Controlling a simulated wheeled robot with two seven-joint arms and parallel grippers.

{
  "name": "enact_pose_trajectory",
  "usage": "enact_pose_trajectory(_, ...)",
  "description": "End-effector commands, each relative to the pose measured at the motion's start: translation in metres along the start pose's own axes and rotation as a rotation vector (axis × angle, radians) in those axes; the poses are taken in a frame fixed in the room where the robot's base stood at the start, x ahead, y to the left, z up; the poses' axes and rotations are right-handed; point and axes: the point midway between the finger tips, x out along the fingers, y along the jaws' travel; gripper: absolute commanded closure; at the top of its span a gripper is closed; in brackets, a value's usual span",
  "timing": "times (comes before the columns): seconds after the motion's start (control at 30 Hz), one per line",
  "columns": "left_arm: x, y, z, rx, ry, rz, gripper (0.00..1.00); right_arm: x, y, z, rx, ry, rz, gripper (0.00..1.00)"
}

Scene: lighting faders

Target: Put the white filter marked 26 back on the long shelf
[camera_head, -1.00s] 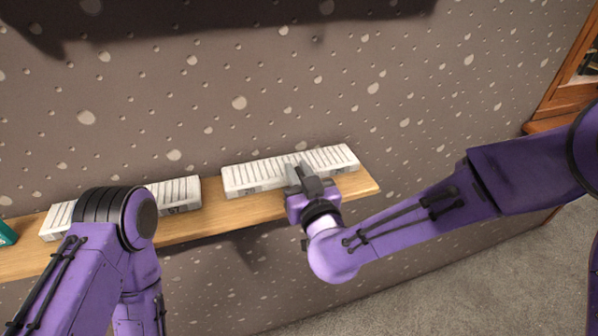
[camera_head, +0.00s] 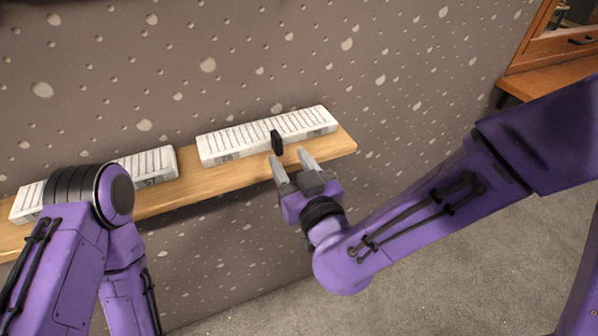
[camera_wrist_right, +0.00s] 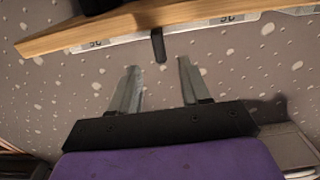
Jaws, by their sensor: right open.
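A long white slotted filter (camera_head: 250,138) lies on the wooden long shelf (camera_head: 215,183), toward its right end. Its small front labels look like 26, and a black handle (camera_head: 277,143) stands out from its front middle. In the right wrist view the handle (camera_wrist_right: 158,46) points down between the fingertips, beyond them. My right gripper (camera_head: 289,157) is open and empty in front of the filter; its fingers also show in the right wrist view (camera_wrist_right: 159,68). The fingers appear clear of the handle. My left arm shows at left, but its gripper is out of view.
A second white slotted filter (camera_head: 148,165) lies further left on the shelf, partly hidden by my left arm. A speckled wall (camera_head: 210,65) stands behind. A wooden cabinet (camera_head: 560,55) is at upper right. Grey carpet (camera_head: 440,250) below is clear.

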Motion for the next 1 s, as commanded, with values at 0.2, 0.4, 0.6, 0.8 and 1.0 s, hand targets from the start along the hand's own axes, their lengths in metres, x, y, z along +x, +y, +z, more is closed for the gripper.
enact_pose_trajectory(0.2, -0.054, -0.005, -0.023, -0.001, 0.002, 0.001, 0.57, -0.022, -0.001, -0.013, -0.006, -0.006, -0.003, 0.53)
enact_pose_trajectory(0.4, -0.073, -0.006, -0.031, -0.001, 0.001, 0.001, 0.57, -0.035, 0.0, -0.008, 0.0, -0.001, -0.002, 0.53)
enact_pose_trajectory(0.6, -0.074, -0.006, -0.031, -0.001, 0.001, 0.001, 0.57, -0.038, 0.0, -0.004, 0.003, 0.002, -0.002, 0.53)
enact_pose_trajectory(0.8, -0.073, -0.006, -0.031, 0.0, 0.001, 0.001, 0.57, -0.038, 0.0, -0.004, 0.004, 0.002, -0.002, 0.53)
enact_pose_trajectory(1.0, -0.073, -0.006, -0.03, 0.0, 0.001, 0.0, 0.57, -0.048, 0.043, 0.068, 0.104, -0.226, 0.109, 0.53)
